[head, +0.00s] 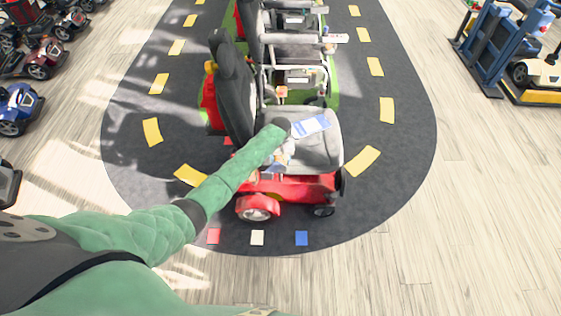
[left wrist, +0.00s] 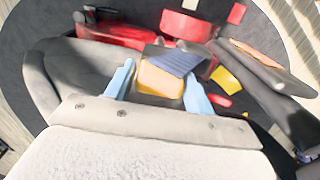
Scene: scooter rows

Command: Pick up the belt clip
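My left gripper (head: 281,158) is at the seat of the front red mobility scooter (head: 290,186) in the head view, mostly hidden by my green sleeve. In the left wrist view its two pale blue fingers (left wrist: 159,89) stand apart. Between them is a small yellow-orange block (left wrist: 160,80), with a blue-grey flat piece (left wrist: 178,60) at its top. I cannot tell for sure whether this is the belt clip, or whether the fingers touch it. My right gripper is not in view.
A blue and white card (head: 311,126) lies on the grey seat (head: 318,150). Another scooter stands close behind. Red, white and blue squares (head: 257,238) mark the dark mat in front. More scooters stand at the left, and a blue frame (head: 488,45) at the right.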

